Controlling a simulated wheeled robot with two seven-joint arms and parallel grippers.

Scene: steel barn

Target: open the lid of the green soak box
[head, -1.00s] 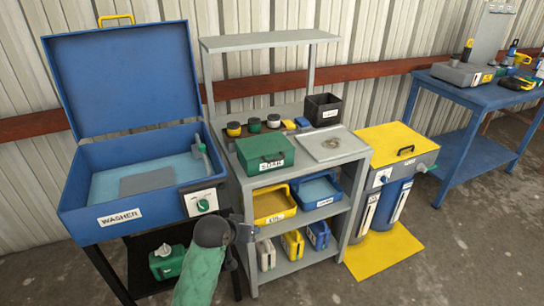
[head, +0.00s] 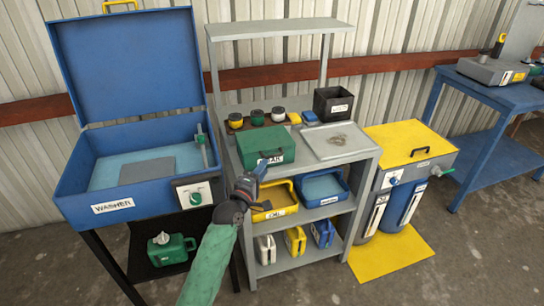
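The green soak box (head: 262,141) stands on the top of the grey shelf unit, in the middle of the head view. Its lid is shut. My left arm comes up from the bottom, and my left gripper (head: 262,168) is at the front of the box, covering part of its white label. Whether the fingertips touch the box, and whether they are apart or together, I cannot tell. My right gripper is not in view.
A grey tray (head: 325,143) lies right of the box, with a black bin (head: 333,104) behind it. Several small jars stand behind the box. The blue washer (head: 70,187), lid up, is at the left. A yellow-topped unit (head: 396,137) stands at the right.

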